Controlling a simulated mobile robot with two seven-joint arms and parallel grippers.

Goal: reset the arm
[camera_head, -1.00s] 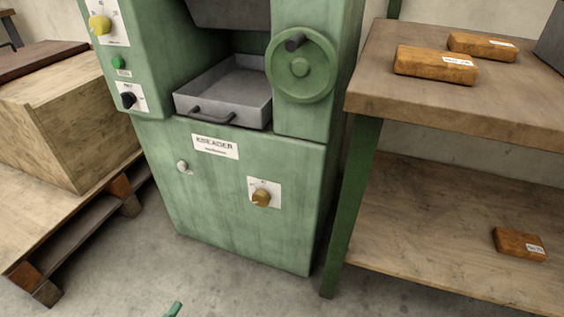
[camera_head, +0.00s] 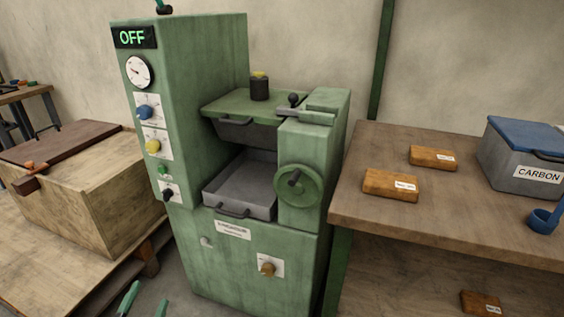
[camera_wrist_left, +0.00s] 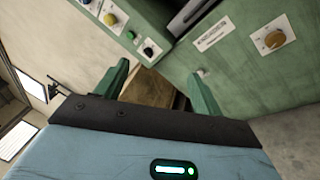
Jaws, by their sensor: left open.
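My left gripper (camera_head: 145,303) shows at the bottom edge of the head view as two green fingertips with a gap between them. It is open and empty, low in front of the green kneader machine (camera_head: 260,275). In the left wrist view its two green fingers (camera_wrist_left: 163,88) stand apart, with the wooden crate (camera_wrist_left: 150,90) behind the gap and the machine's front panel (camera_wrist_left: 235,75) above and to the right. My right gripper is in neither view.
The machine's display (camera_head: 134,37) reads OFF. A grey tray (camera_head: 240,187) sits in its opening. To the right, a workbench (camera_head: 400,215) bears orange-brown blocks (camera_head: 391,185) and a CARBON bin (camera_head: 515,172). A wooden crate (camera_head: 110,225) on a pallet stands left.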

